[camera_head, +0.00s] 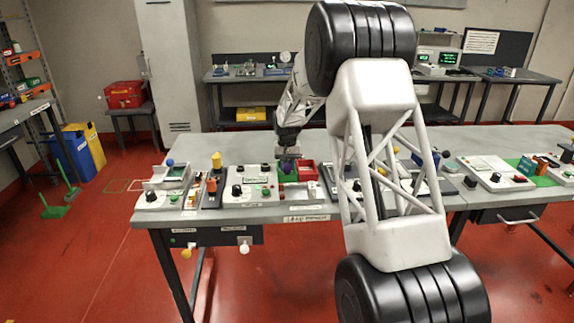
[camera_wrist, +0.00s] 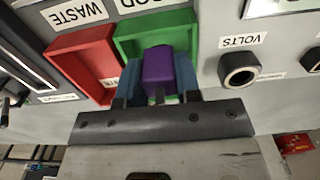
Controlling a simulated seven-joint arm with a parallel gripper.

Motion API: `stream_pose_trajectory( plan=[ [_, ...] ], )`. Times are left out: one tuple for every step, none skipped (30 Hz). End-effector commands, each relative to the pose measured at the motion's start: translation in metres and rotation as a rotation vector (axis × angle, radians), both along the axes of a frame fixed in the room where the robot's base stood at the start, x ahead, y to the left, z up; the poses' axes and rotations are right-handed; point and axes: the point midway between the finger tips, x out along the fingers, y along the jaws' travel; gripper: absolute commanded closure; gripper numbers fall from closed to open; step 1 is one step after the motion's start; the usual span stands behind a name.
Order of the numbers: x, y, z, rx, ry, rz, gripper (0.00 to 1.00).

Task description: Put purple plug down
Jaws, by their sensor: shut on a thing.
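The purple plug (camera_wrist: 159,70) is between the blue fingers of my gripper (camera_wrist: 160,78) in the wrist view. My gripper is shut on it. The plug is over or inside the green tray (camera_wrist: 150,27), which sits beside the red tray (camera_wrist: 84,55) marked "WASTE". I cannot tell whether the plug touches the tray floor. In the head view the purple plug (camera_head: 287,167) shows small under my gripper (camera_head: 288,160), next to the red tray (camera_head: 307,171).
In the head view a meter box (camera_head: 250,186) with knobs stands left of the trays. My arm hides part of the bench.

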Motion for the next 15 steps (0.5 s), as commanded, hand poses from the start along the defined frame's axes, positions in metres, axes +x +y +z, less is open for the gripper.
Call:
stream_pose_trajectory(
  plan=[
    [0.0000,0.0000,-0.0010,0.000,0.000,0.000,0.97],
    [0.0000,0.0000,-0.0016,0.000,0.000,0.000,0.97],
    [0.0000,0.0000,-0.0024,0.000,0.000,0.000,0.97],
    [0.0000,0.0000,-0.0030,0.000,0.000,0.000,0.97],
    [0.0000,0.0000,-0.0036,0.000,0.000,0.000,0.97],
    [0.0001,0.0000,-0.0044,0.000,0.000,0.000,0.97],
    [0.0001,0.0000,-0.0050,0.000,0.000,0.000,0.97],
    [0.0001,0.0000,-0.0055,0.000,0.000,0.000,0.97],
    [0.0001,0.0000,-0.0062,0.000,0.000,0.000,0.97],
    [0.0001,0.0000,-0.0068,0.000,0.000,0.000,0.97],
    [0.0001,0.0000,-0.0074,0.000,0.000,0.000,0.97],
    [0.0001,0.0000,-0.0078,0.000,0.000,0.000,0.97],
    [0.0001,0.0000,-0.0079,0.000,-0.001,0.000,0.97],
    [0.0001,0.0000,-0.0080,0.000,-0.001,0.000,0.97],
    [0.0001,0.0000,-0.0079,0.000,-0.001,0.000,0.97]
  ],
)
